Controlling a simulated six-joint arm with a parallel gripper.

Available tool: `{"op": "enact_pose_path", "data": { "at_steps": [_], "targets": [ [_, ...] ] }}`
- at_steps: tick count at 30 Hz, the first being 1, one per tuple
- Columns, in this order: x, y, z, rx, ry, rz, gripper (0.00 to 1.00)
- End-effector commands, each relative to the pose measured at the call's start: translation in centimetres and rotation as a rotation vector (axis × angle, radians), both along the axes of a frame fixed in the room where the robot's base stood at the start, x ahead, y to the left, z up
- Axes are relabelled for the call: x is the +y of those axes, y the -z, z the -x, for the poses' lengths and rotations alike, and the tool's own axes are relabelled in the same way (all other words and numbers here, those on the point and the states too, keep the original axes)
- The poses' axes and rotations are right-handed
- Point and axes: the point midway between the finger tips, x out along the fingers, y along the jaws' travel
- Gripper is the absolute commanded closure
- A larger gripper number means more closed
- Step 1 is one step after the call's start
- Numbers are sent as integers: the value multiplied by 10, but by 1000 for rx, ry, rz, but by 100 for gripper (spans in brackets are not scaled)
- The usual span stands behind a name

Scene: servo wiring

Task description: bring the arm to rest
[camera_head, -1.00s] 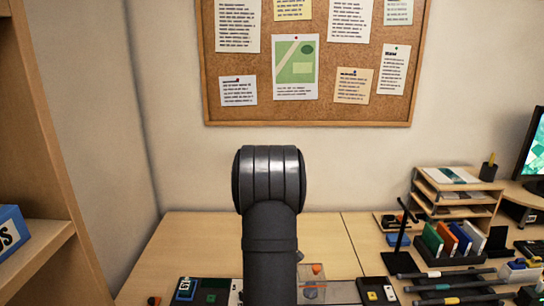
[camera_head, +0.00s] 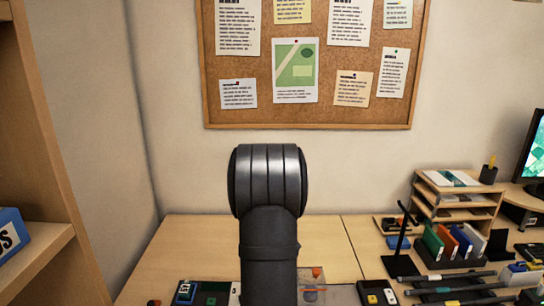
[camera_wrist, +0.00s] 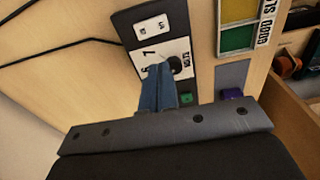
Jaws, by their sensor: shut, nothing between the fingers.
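My gripper (camera_wrist: 158,88) shows in the wrist view, its two blue fingers together and shut with nothing held. The fingertips appear in front of a dark panel (camera_wrist: 184,72) with a white face and a black knob (camera_wrist: 175,64); whether they touch it I cannot tell. In the head view my dark grey arm link (camera_head: 269,225) stands upright in the middle and hides part of the desk; the gripper itself is not visible there.
In the head view, a desk (camera_head: 200,245) holds dark modules (camera_head: 377,292), a paper tray stack (camera_head: 455,193) and a folder rack (camera_head: 450,262) at right. A corkboard (camera_head: 340,113) hangs behind. A wooden shelf (camera_head: 40,240) stands left. A cable (camera_wrist: 60,48) crosses the wrist view.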

Motion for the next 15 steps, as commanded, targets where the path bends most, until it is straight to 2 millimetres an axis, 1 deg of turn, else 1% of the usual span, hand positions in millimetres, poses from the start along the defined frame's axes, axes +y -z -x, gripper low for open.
{"op": "enact_pose_path", "data": {
  "at_steps": [1,9,15],
  "targets": [
    [9,-3,-5,1,2,-28,100],
    [53,-26,-26,1,5,-186,100],
    [80,-42,-37,-2,-1,-282,100]
  ]
}}
